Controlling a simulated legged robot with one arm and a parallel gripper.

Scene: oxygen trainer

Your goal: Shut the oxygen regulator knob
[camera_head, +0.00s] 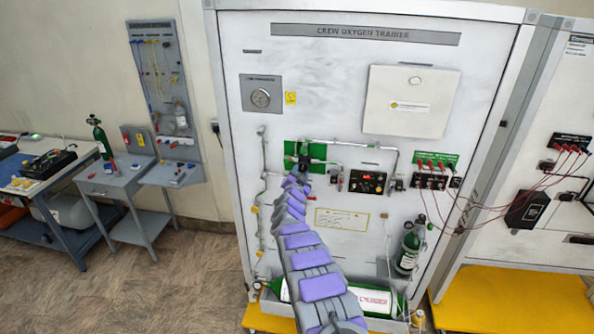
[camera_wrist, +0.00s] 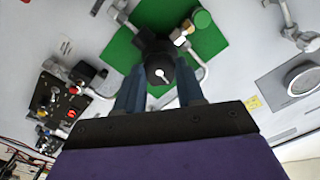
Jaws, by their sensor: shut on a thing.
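The oxygen regulator knob (camera_wrist: 160,72) is black and round with a white mark on its face. It sits in front of a green plate (camera_wrist: 207,43) on the white trainer panel. In the wrist view my gripper (camera_wrist: 160,88) has one blue-grey finger on each side of the knob, shut on it. In the head view my gripper (camera_head: 303,160) reaches the green plate (camera_head: 322,151), and my arm and gripper hide most of the knob.
Pipes (camera_head: 350,143) run beside the green plate. A black control box (camera_head: 367,182) and red-plugged cables (camera_head: 437,165) are to the right. A round gauge (camera_head: 261,97) is at upper left. A green cylinder (camera_head: 372,300) lies at the panel's foot.

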